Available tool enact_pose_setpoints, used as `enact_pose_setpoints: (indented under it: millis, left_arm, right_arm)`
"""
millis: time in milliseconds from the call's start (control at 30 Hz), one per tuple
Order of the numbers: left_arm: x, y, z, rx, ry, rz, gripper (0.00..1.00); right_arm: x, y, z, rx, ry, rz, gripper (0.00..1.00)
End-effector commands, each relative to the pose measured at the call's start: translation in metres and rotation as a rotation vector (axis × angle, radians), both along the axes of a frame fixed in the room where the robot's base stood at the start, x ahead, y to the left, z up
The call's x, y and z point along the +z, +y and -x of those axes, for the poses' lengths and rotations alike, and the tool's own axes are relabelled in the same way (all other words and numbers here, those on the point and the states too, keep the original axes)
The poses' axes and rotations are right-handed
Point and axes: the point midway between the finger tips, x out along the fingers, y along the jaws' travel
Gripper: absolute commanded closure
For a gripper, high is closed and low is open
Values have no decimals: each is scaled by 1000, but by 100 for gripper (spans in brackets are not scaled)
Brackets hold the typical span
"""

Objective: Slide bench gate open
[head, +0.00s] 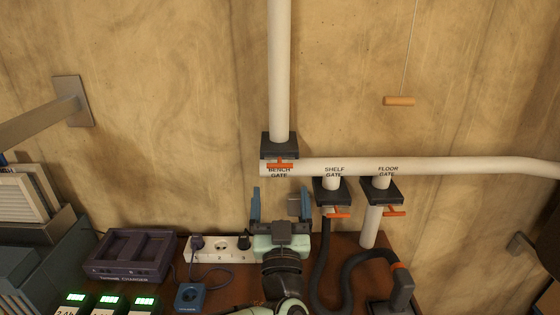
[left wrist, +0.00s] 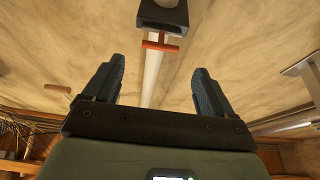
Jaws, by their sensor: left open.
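The bench gate (head: 279,146) is a dark block on the white vertical pipe, with an orange T-shaped handle (head: 281,162) at its lower front and a "BENCH GATE" label just below. In the left wrist view the gate (left wrist: 162,14) is at the top, with its orange handle (left wrist: 160,46) ahead, between the lines of the fingers. My left gripper (head: 281,205) is open and empty, fingers pointing up, a little below the handle in the head view and apart from it. It also shows in the left wrist view (left wrist: 158,90). My right gripper is not in view.
The shelf gate (head: 331,190) and floor gate (head: 380,190), with similar orange handles, are to the right on the horizontal pipe (head: 450,166). A wooden pull handle (head: 398,101) hangs on a cord. A power strip (head: 217,248), charger (head: 130,255) and black hose (head: 345,270) occupy the bench.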

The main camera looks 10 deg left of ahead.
Motion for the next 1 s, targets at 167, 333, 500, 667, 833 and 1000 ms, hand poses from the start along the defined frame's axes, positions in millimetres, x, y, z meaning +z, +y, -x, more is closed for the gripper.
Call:
enact_pose_setpoints:
  millis: [167, 333, 500, 667, 833, 1000]
  left_arm:
    - [17, 8, -37, 2, 0, 0, 15]
    - [27, 13, -62, 0, 1, -1, 15]
    - [32, 16, -75, 0, 1, -1, 15]
    - [33, 16, -78, 0, 0, -1, 15]
    - [32, 16, -78, -1, 1, -1, 15]
    - [33, 16, -78, -1, 1, -1, 67]
  right_arm:
    - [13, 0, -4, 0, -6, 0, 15]
    - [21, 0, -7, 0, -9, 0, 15]
    - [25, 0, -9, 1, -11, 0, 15]
    - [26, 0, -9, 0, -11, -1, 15]
    - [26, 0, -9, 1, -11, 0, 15]
    - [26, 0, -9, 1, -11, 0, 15]
